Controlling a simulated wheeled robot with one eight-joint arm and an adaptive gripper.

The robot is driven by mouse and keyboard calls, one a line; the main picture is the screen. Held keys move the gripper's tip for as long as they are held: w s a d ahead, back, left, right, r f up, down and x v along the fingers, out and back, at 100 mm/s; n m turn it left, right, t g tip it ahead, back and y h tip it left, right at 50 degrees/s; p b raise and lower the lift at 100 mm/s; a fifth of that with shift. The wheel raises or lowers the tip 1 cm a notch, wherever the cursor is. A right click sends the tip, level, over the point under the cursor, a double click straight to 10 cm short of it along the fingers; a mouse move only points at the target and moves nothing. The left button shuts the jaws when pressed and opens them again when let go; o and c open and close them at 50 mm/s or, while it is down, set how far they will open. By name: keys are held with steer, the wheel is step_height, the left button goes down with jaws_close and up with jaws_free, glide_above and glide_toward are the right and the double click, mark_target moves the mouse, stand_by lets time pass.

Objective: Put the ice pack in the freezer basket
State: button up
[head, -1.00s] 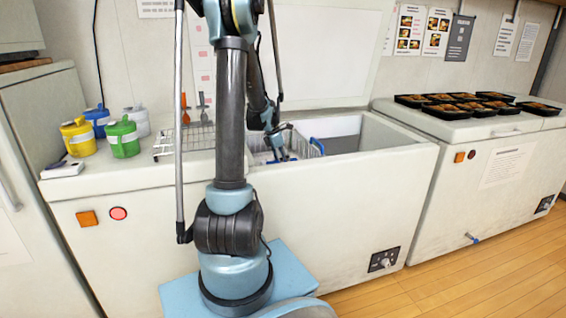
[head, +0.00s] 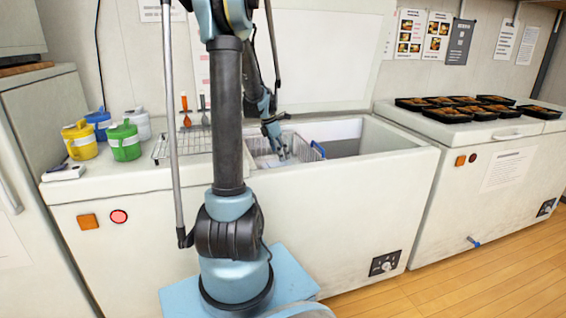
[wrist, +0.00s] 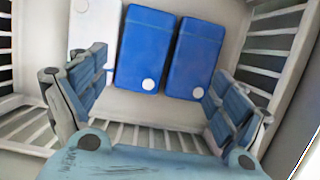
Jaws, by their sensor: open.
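My gripper (head: 282,152) is inside the wire basket (head: 262,149) in the open chest freezer. In the wrist view my gripper (wrist: 155,95) is open, its fingers wide apart and nothing between them. Two blue ice packs with white round caps, a left one (wrist: 146,45) and a right one (wrist: 194,55), lie side by side beyond the fingers. A white pack-like item (wrist: 93,25) lies left of them, partly hidden by the left finger. Basket bars show on both sides and below.
A wire rack (head: 182,143), a yellow jug (head: 80,140) and a green jug (head: 123,140) stand left. Black food trays (head: 445,113) sit on the right freezer.

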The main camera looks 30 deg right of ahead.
steer(key=v, duration=0.6)
steer(key=shift+a+r, duration=0.15)
steer(key=shift+r, duration=0.15)
steer(key=shift+w, duration=0.1)
